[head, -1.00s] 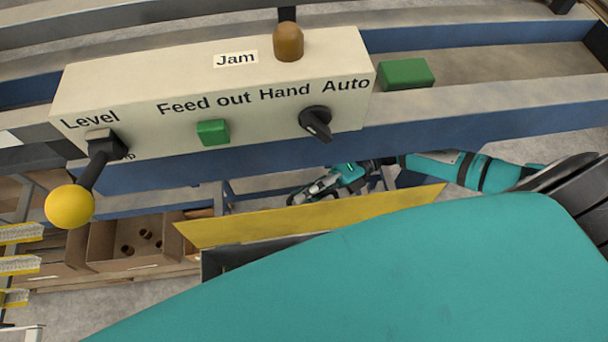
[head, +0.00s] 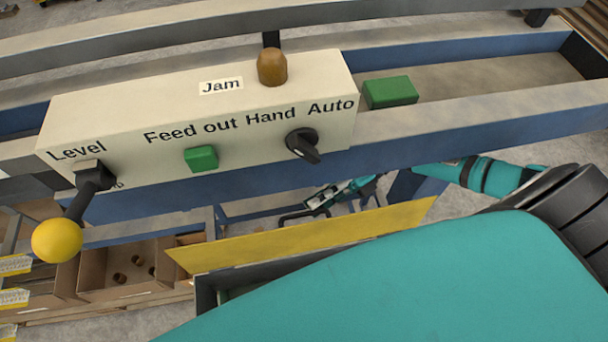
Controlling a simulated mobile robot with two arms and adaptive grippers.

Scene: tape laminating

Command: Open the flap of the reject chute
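The long yellow flap (head: 300,235) stands slanted along the top edge of a dark grey box (head: 206,290), which I take as the reject chute. Part of the box's opening shows, and my own large teal arm part covers the rest. My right gripper (head: 312,207) is small, beyond the flap's upper edge and under the blue rail. A black loop-shaped part (head: 300,214) lies close to its tip; I cannot tell whether they touch. The finger opening is too small and partly hidden to read. My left gripper is not in view.
A cream control box (head: 120,120) with a lever with yellow knob (head: 57,240), green button (head: 201,157), black switch (head: 302,144) and amber lamp (head: 272,66) sits on the blue-sided conveyor (head: 480,125). Cardboard boxes (head: 120,294) stand below left.

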